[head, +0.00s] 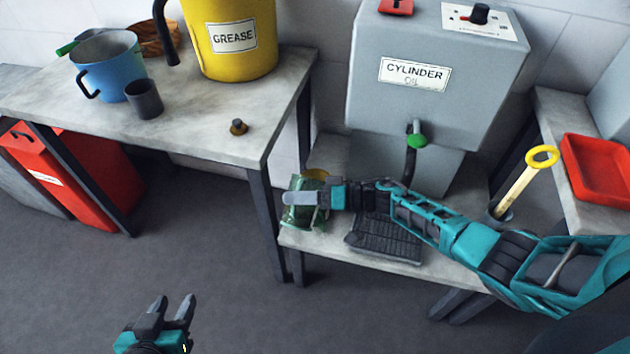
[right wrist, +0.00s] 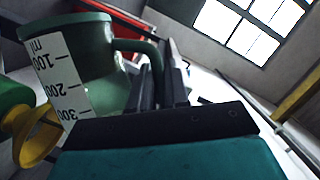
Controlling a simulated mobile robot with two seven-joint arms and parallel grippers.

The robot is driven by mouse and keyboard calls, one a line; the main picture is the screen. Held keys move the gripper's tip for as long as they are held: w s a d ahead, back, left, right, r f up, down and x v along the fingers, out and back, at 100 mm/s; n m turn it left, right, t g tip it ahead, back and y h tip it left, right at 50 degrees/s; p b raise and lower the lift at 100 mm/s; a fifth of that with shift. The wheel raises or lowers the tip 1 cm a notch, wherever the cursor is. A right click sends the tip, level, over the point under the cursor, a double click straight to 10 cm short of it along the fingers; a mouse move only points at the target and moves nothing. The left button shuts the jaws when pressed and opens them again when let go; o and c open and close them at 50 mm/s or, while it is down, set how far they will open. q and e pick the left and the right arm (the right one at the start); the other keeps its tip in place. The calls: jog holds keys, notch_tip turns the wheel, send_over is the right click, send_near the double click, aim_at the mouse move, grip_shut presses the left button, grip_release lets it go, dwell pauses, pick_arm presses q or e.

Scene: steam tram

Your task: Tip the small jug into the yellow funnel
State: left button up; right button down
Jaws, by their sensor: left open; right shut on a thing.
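The small jug (head: 302,217) is green and see-through in the head view, over the left end of the low bench. In the right wrist view the jug (right wrist: 92,58) shows a white millilitre scale and a handle. My right gripper (right wrist: 160,88) is shut on that handle. I cannot tell how far the jug is tilted. A bit of the yellow funnel (head: 318,174) shows just behind the jug, mostly hidden; its yellow cone (right wrist: 36,142) is beside the jug at left in the right wrist view. My left gripper (head: 172,312) is open and empty over the floor.
The grey cylinder oil tank (head: 440,75) with a green-handled tap (head: 415,140) stands behind my right arm. A black grate (head: 385,238) lies on the low bench (head: 325,250). The left table (head: 205,125) holds a yellow grease bucket (head: 232,55) and a blue jug (head: 107,65).

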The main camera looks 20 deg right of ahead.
aim_at(301, 184)
dwell(0.6)
jog(key=shift+w+d+r+m, duration=0.2)
jog(key=shift+w+r+m, duration=0.1)
jog(key=shift+r+m, duration=0.15)
jog(key=shift+r, duration=0.1)
dwell(0.6)
jog(key=shift+w+d+r+m+p, duration=0.15)
jog(key=shift+r+m+p, duration=0.1)
jog(key=shift+p, duration=0.1)
dwell(0.6)
jog(key=shift+w+r+y, duration=0.1)
jog(key=shift+y, duration=0.2)
jog(key=shift+w+d+r, duration=0.1)
jog(key=shift+d, duration=0.05)
jog(key=shift+r+m, duration=0.1)
jog(key=shift+m, duration=0.2)
dwell(0.4)
jog(key=shift+w+d+r, duration=0.1)
jog(key=shift+w+r, duration=0.05)
jog(key=shift+w, duration=0.05)
